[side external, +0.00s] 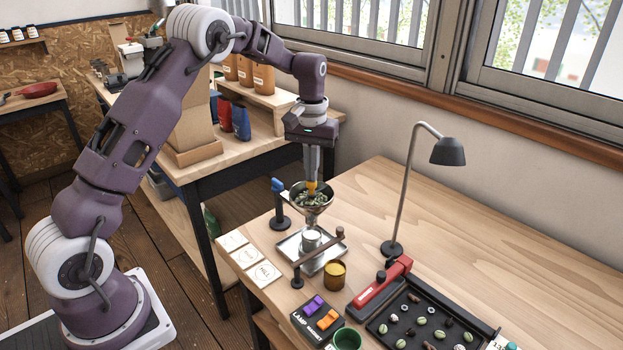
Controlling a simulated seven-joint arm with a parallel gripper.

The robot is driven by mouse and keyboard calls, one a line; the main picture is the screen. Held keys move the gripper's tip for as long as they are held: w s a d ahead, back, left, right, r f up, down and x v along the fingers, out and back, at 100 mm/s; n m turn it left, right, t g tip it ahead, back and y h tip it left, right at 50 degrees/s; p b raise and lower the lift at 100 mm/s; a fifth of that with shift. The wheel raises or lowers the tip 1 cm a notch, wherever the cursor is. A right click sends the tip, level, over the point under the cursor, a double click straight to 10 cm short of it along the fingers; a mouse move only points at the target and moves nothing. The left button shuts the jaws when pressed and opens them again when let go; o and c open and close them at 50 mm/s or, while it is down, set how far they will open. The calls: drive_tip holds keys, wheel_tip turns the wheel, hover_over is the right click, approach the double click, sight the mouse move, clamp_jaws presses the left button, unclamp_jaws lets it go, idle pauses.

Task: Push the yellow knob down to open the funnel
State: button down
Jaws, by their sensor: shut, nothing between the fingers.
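The yellow knob (311,187) stands upright in the middle of the metal funnel (318,209), which holds greenish beans around it. My gripper (312,174) points straight down over the funnel. Its fingers are shut and empty, with the tips right at the top of the knob. I cannot tell whether they touch it. The lower part of the knob is hidden among the beans. A small metal cup (311,238) stands below the funnel on a metal tray (290,247).
A blue-topped black post (279,205) stands close left of the funnel, and a brown-ended lever (318,257) in front. A yellow canister (335,276), a lamp (405,190), a switch box (305,326) and a black bean tray (395,325) stand nearby. The table's back right is clear.

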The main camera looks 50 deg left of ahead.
drive_tip(key=shift+f, duration=0.2)
drive_tip(key=shift+r, duration=3.5)
drive_tip(key=shift+r, duration=0.1)
drive_tip(key=s+d+r+m+t, duration=0.1)
drive_tip(key=s+d+r, duration=0.3)
drive_tip(key=s+r, duration=0.25)
drive_tip(key=s+d+r+m+t, duration=0.2)
drive_tip(key=s+d+r, duration=0.2)
drive_tip(key=s+r, duration=0.3)
drive_tip(key=s+d+f+m+t, duration=0.1)
drive_tip(key=s+d+f, duration=0.1)
drive_tip(key=s, duration=0.8)
drive_tip(key=s+d+f+m+t, duration=0.1)
drive_tip(key=s+d+f+m, duration=0.1)
drive_tip(key=s, duration=0.8)
drive_tip(key=shift+d+f+t, duration=0.3)
drive_tip(key=shift+f, duration=0.35)
